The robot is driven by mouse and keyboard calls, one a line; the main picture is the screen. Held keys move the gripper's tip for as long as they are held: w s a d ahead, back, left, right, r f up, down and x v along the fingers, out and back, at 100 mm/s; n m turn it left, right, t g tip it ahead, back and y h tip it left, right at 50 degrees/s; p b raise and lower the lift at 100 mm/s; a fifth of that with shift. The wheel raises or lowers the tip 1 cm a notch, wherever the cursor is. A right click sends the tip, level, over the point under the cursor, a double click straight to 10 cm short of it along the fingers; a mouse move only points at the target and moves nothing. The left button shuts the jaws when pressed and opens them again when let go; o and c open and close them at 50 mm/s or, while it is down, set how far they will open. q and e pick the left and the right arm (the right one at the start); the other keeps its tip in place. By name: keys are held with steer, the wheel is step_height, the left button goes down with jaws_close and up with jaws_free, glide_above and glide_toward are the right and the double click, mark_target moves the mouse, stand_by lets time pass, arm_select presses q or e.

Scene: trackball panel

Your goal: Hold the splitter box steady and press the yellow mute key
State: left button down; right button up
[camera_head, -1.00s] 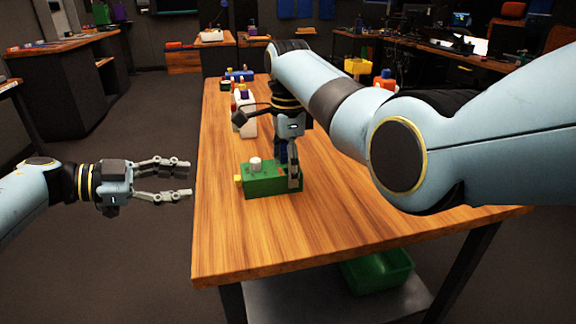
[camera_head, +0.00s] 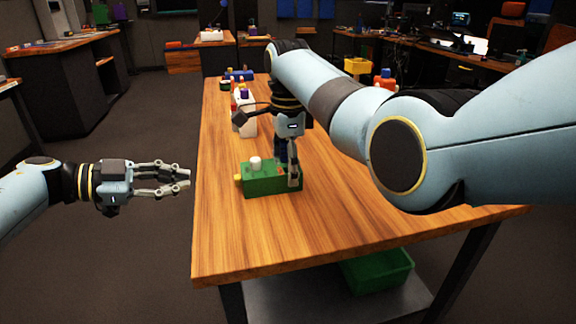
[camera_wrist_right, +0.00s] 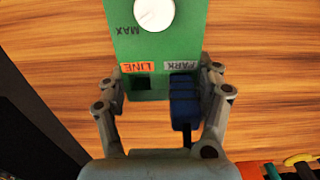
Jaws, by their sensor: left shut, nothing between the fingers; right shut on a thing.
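The green splitter box (camera_head: 260,186) lies on the wooden table with a white knob (camera_head: 255,163) on top. The yellow mute key (camera_head: 237,178) sticks out of its left end. My right gripper (camera_head: 288,172) is shut on the box's right end from above. In the right wrist view its fingers (camera_wrist_right: 160,78) stand either side of the box (camera_wrist_right: 125,48). A blue plug (camera_wrist_right: 184,100) sits at the label PARK, beside an empty dark socket (camera_wrist_right: 143,83) at LINE. My left gripper (camera_head: 188,178) is shut and empty, left of the table edge, apart from the key.
The wooden table (camera_head: 330,225) is bare in front of the box. Several bottles and small items, including a white one (camera_head: 246,115), stand further back. My right arm spans above the table's right side. A green bin (camera_head: 378,272) sits on the shelf below.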

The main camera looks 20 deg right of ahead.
mark_target(218, 192)
stand_by(0.8)
arm_select(q)
steer(key=w+m+t+y, duration=0.1)
steer(key=m+t, duration=0.1)
steer(key=m, duration=0.1)
steer(key=w+a+f+m+t+y, duration=0.1)
steer(key=m, duration=0.3)
steer(key=a+f+m+t+y, duration=0.1)
steer(key=m+t+y, duration=0.1)
steer(key=m, duration=0.2)
steer(key=shift+w+a+f+t, duration=0.2)
steer(key=shift+w+f+t, duration=0.1)
steer(key=shift+w, duration=0.1)
steer(key=shift+r, duration=0.1)
steer(key=shift+s+d, duration=0.15)
steer(key=shift+d, duration=2.1)
steer(key=shift+s+d, duration=0.15)
steer(key=shift+d, duration=2.05)
steer(key=shift+d, duration=0.15)
steer(key=shift+d, duration=0.25)
